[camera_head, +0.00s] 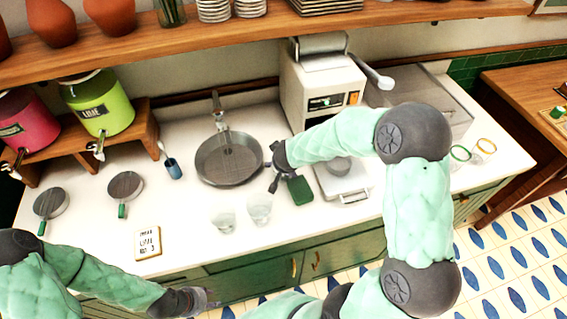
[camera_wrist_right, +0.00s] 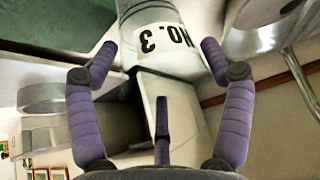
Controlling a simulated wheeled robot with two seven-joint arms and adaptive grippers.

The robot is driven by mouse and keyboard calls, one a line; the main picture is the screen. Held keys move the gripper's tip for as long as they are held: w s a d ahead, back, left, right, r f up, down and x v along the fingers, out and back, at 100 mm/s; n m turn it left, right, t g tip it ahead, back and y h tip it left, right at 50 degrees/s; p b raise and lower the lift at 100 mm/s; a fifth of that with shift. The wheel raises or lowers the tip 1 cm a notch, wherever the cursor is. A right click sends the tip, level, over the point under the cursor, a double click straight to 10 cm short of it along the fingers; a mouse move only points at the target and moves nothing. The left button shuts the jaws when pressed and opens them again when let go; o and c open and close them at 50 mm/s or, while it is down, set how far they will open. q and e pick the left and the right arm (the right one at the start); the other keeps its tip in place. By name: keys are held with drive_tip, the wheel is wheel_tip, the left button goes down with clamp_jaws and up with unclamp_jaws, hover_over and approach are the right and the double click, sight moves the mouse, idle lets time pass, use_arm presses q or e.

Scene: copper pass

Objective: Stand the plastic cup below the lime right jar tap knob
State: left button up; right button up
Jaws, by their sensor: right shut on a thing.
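The lime jar (camera_head: 103,103) stands on the wooden stand at the left, with a small metal tap (camera_head: 97,148) at its lower front. Two clear cups stand at the front middle of the counter: a left one (camera_head: 222,219) and a right one (camera_head: 259,213). In the right wrist view, a pale thing with a "NO. 3" label shows between my fingers (camera_wrist_right: 158,52); the cup's outline is unclear there. My left gripper (camera_head: 204,298) is low, at the counter's front; its finger gap is unclear.
A magenta jar (camera_head: 27,122) stands left of the lime jar. A frying pan (camera_head: 229,158), two small round pans (camera_head: 125,186) (camera_head: 51,203), a blue cup (camera_head: 174,169) and a card (camera_head: 148,242) are on the counter. A white machine (camera_head: 318,88) stands at the back.

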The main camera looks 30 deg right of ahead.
drive_tip(key=shift+f, duration=0.1)
drive_tip(key=o, duration=0.7)
